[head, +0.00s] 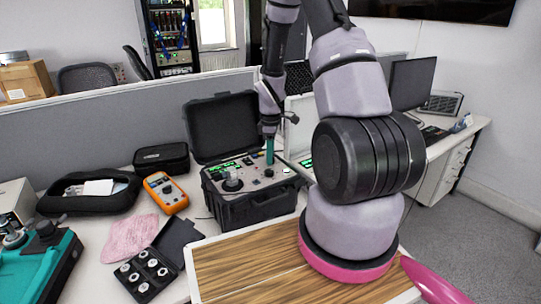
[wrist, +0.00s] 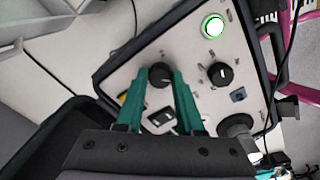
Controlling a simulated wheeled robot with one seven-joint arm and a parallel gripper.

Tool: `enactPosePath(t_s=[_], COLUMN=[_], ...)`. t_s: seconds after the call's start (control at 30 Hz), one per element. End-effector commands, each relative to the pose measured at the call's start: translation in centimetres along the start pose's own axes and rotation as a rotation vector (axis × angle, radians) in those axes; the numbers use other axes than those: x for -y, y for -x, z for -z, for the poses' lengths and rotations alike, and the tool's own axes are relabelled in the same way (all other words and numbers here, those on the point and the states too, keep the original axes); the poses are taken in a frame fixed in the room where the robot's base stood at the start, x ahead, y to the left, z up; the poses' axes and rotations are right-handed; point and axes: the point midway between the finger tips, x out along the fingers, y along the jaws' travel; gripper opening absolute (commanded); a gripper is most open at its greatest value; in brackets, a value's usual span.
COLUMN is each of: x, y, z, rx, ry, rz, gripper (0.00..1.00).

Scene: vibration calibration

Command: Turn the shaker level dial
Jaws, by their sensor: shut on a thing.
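The shaker unit is a black hard case (head: 258,207) with its lid (head: 222,128) raised, standing on the desk in the head view. Its light panel carries dials and a green display (head: 222,171). In the wrist view a black dial (wrist: 160,75) with a pale mark sits between the teal fingertips of my gripper (wrist: 163,77). The fingers are shut on this dial from both sides. In the head view my gripper (head: 269,153) points down at the panel's far side. I cannot read the panel labels.
An orange multimeter (head: 166,192), a pink cloth (head: 131,238) and a black box of small parts (head: 147,272) lie left of the case.

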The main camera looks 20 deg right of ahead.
Motion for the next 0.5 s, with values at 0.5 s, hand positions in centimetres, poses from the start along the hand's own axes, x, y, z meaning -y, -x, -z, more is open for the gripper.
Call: enactPosePath(t_s=[0.5], x=[-0.03], y=[0.02], z=[-0.02], rx=[0.0], ry=[-0.282], rz=[-0.001], gripper=[0.0])
